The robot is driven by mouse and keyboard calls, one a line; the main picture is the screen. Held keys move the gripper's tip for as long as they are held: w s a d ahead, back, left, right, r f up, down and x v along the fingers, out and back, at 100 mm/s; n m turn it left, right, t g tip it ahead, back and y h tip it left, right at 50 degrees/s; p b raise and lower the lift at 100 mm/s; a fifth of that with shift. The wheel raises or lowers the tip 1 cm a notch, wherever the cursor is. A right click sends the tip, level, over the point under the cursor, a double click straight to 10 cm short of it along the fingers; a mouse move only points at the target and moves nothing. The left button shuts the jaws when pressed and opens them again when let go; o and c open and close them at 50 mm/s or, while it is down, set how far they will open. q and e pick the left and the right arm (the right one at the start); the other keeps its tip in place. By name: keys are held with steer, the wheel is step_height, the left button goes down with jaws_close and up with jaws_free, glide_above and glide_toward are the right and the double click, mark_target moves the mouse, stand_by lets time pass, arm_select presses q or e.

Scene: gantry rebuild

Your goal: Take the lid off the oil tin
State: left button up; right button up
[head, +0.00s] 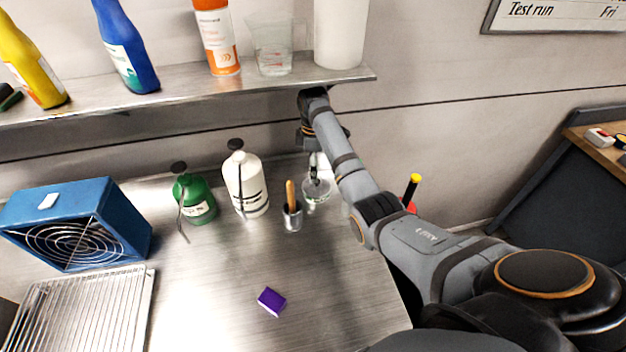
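I cannot tell for certain which thing is the oil tin. A squat green container (196,203) with a pale label, a dark disc above it and a thin dark rod stands on the steel bench. A white bottle (246,186) with dark bands and a similar dark disc stands beside it. My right gripper (315,168) points down at the back of the bench, over a small shiny round vessel (318,193). The gripper's fingers are small and partly hidden, so their opening and any contact are unclear. My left gripper is out of view.
A metal cup with a wooden-handled tool (292,214) stands close to the vessel. A purple block (272,301) lies at the front. A blue fan box (75,225) and wire rack (85,310) are at left. A shelf (190,88) with bottles overhangs the back. The bench's middle is clear.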

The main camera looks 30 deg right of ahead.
mark_target(323, 188)
steer(key=shift+s+f, duration=0.4)
steer(key=shift+f, duration=0.15)
steer(key=shift+d+f+p, duration=0.1)
steer(key=shift+f+p, duration=0.2)
steer(key=shift+p, duration=0.05)
steer(key=f, duration=0.1)
steer(key=f+p, duration=0.1)
steer(key=f, duration=0.2)
steer(key=shift+w+d+f, duration=0.15)
steer(key=shift+w, duration=0.1)
steer(key=shift+s+f, duration=0.1)
steer(key=shift+f, duration=0.2)
steer(key=c, duration=0.8)
steer(key=shift+s+r, duration=0.2)
steer(key=shift+s, duration=0.05)
steer(key=c, duration=1)
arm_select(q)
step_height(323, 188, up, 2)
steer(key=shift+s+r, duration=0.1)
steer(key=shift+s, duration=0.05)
arm_select(e)
steer(key=shift+f, duration=0.15)
jaws_close()
